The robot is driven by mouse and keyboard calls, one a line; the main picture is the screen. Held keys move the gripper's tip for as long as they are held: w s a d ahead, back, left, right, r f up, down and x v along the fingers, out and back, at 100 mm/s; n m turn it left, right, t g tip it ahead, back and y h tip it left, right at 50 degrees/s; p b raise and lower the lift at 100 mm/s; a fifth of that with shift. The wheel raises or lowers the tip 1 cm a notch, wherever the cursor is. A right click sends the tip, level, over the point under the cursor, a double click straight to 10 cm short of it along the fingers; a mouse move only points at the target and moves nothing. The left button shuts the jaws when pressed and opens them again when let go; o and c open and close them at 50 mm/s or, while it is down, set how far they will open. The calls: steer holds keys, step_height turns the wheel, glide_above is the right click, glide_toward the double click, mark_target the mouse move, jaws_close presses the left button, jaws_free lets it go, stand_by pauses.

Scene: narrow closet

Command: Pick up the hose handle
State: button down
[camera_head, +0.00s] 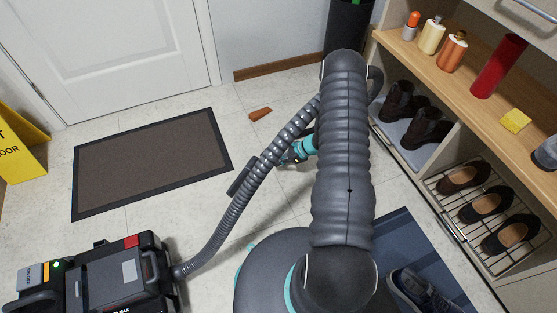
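A grey ribbed hose (224,217) rises from a black and red vacuum-like machine (119,281) at the bottom left and passes behind my large grey arm. A short dark bar (240,178) lies along the hose's left side. It may be the hose handle, but I cannot tell for sure. The teal and dark end of my arm, with my gripper (287,157), shows just right of the hose and is partly hidden. I cannot see its fingertips, whether it touches the hose, or whether it holds anything.
A dark mat (150,165) lies before the white door (120,50). A yellow floor sign (18,145) stands at left. A wooden shelf unit (480,85) with bottles and shoes bounds the right. A blue mat (400,235) with a shoe lies beside my base. An orange-brown wedge (260,114) lies on the floor.

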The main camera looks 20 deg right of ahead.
mark_target(248, 167)
steer(key=x, duration=0.6)
steer(key=shift+w+a+f, duration=0.1)
steer(key=shift+a+f, duration=0.1)
steer(key=shift+f, duration=0.05)
steer(key=shift+w+a+r, duration=0.1)
steer(key=shift+w+a, duration=0.2)
steer(key=shift+a, duration=0.25)
steer(key=shift+w+a+r, duration=0.1)
steer(key=shift+w+a, duration=0.15)
steer(key=shift+a, duration=0.25)
steer(key=shift+w+a, duration=0.35)
steer(key=shift+a, duration=0.25)
steer(key=a+b, duration=0.1)
steer(key=w+a+b, duration=0.1)
steer(key=a+b, duration=0.1)
steer(key=shift+w+a+f, duration=0.15)
steer(key=shift+w+f, duration=0.1)
steer(key=shift+w, duration=0.1)
steer(key=shift+w+a+r, duration=0.1)
steer(key=shift+w+a, duration=0.05)
steer(key=shift+a, duration=0.15)
steer(key=shift+r, duration=0.1)
